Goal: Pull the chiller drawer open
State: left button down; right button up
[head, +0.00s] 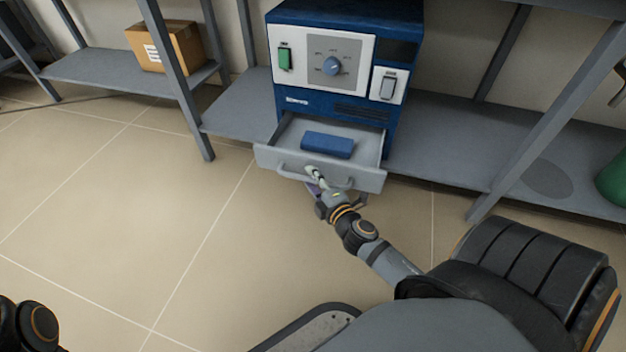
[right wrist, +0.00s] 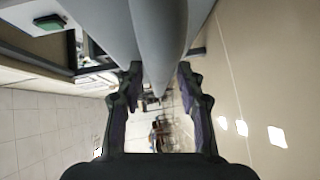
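The chiller drawer (head: 365,179) is a grey tray at the bottom of a blue cabinet (head: 340,60), and it stands pulled out. A blue block (head: 327,145) lies inside it. The drawer's handle (head: 290,173) is a grey bar across its front. My right gripper (head: 330,187) is at the handle, near its middle. My left gripper is out of view; only a dark part of that arm shows at bottom left.
The cabinet stands on a grey shelf (head: 440,145) with slanting posts. A cardboard box (head: 170,46) sits on the shelf to the left, and a green object (head: 613,180) is at the right edge. The tiled floor in front of the drawer and to its left is clear.

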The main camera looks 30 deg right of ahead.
jog(key=s+r, duration=0.1)
jog(key=s, duration=1)
jog(key=shift+s+a+r, duration=0.35)
jog(key=shift+s+a, duration=0.05)
